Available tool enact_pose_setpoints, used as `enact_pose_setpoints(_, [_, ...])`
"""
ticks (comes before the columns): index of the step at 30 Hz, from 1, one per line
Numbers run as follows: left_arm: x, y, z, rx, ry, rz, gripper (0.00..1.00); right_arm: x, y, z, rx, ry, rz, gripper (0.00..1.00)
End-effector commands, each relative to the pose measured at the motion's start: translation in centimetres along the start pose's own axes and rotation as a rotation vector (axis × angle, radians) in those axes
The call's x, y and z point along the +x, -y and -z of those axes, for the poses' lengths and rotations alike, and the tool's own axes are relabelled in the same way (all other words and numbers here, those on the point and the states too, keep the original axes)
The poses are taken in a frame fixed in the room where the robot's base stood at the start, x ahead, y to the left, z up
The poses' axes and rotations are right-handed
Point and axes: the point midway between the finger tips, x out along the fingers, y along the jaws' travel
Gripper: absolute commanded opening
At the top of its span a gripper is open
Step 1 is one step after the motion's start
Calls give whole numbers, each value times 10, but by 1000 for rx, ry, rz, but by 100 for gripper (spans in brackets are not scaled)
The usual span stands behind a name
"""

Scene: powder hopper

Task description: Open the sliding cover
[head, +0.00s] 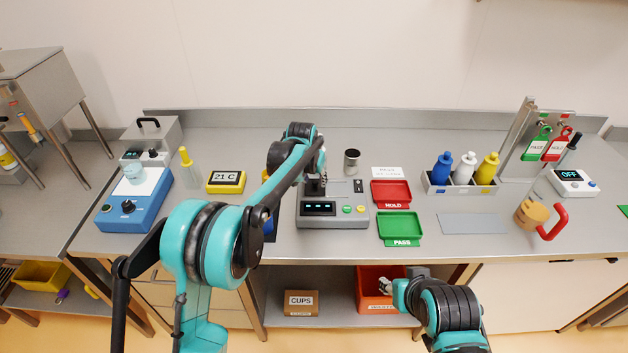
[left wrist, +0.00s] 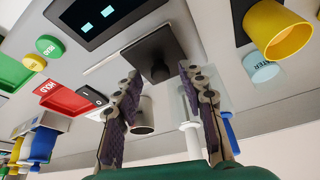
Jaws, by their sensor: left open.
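A grey instrument (head: 345,221) with a dark display, a green button and a yellow button stands mid-bench. It also shows in the left wrist view (left wrist: 80,72). On its top lies a dark square plate with a raised knob (left wrist: 158,70), which looks like the sliding cover. I cannot tell whether an opening lies under it. My left gripper (head: 320,174) is over the instrument's top. In the left wrist view its open fingers (left wrist: 160,75) stand apart on either side of the knob, apparently empty. My right gripper (head: 388,286) is low in front of the bench, small and unclear.
A red tray (head: 391,183) and a green tray (head: 400,217) lie right of the instrument. A metal cup (head: 352,161) stands behind it. A yellow 21 C display (head: 226,177) and a blue device (head: 135,205) stand left. Bottles fill a rack (head: 463,190) at right.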

Motion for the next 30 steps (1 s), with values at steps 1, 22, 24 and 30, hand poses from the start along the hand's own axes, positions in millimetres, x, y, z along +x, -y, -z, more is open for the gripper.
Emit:
enact_pose_setpoints(1, [1, 0, 0, 0, 0, 0, 40, 0, 0, 0, 0, 0, 0, 40])
enact_pose_setpoints(22, [2, -29, 9, 3, 0, -3, 0, -5, 0, 4, 0, 0, 0, 40])
enact_pose_setpoints(24, [4, -43, 14, 4, 0, -2, 0, -7, 0, 5, 0, 0, 0, 40])
enact_pose_setpoints(30, [8, -66, 20, 0, 0, 0, 0, -10, 0, 7, 0, 0, 0, 40])
